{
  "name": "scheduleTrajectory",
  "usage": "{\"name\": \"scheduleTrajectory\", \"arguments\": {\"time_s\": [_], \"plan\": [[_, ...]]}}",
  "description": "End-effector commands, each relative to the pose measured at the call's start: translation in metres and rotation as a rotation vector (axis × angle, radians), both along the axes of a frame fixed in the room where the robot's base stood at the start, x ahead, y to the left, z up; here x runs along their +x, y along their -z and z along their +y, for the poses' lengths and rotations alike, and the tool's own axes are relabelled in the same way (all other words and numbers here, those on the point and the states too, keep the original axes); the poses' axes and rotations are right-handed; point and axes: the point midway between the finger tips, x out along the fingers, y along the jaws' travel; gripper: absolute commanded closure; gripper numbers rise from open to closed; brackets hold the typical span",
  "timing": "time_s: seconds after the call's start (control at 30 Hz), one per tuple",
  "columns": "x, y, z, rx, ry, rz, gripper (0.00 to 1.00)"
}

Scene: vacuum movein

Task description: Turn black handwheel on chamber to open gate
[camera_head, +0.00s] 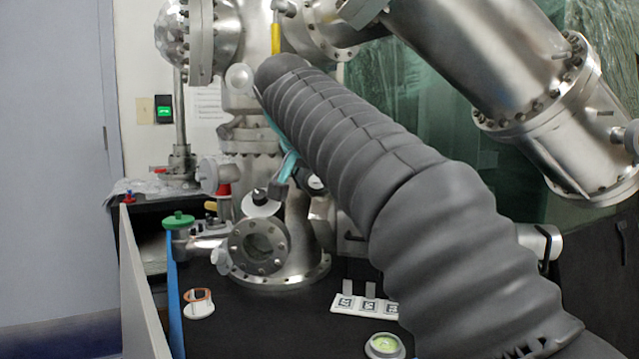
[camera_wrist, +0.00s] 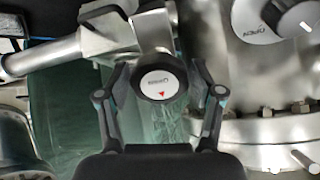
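The black handwheel (camera_wrist: 160,83) has a white face with a small red arrow and sits at the centre of the wrist view, on a metal valve body of the chamber. My gripper (camera_wrist: 160,68) is open, one finger on each side of the handwheel, with gaps visible on both sides. In the head view my gripper (camera_head: 284,168) is mostly hidden behind my grey sleeved arm, close to the steel chamber (camera_head: 298,225). I cannot tell clearly which dark knob there is the handwheel.
A second knob with a white labelled face (camera_wrist: 262,22) is at upper right in the wrist view. A green handwheel (camera_head: 178,220) stands left of the chamber. A round container (camera_head: 385,346) and a white marker plate (camera_head: 362,305) lie on the black table (camera_head: 285,325). Large steel tubes (camera_head: 480,60) hang at upper right.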

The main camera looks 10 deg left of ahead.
Motion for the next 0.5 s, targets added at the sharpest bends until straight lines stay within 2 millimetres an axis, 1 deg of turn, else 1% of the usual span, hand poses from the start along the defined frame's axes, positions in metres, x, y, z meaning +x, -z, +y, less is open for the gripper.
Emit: {"name": "scheduleTrajectory", "arguments": {"time_s": [0.03, 0.13, 0.17, 0.2, 0.27, 0.5], "plan": [[0.0000, 0.0000, 0.0000, 0.000, 0.000, 0.000, 0.55], [-0.0001, -0.0001, 0.0000, 0.000, 0.000, 0.000, 0.80], [-0.0001, -0.0001, 0.0000, 0.000, 0.000, 0.000, 0.80], [-0.0002, -0.0005, -0.0049, 0.000, 0.001, 0.000, 0.80], [0.0001, -0.0002, -0.0020, -0.001, -0.001, 0.000, 0.80], [0.0002, -0.0013, -0.0011, -0.031, -0.028, 0.003, 0.80]]}}
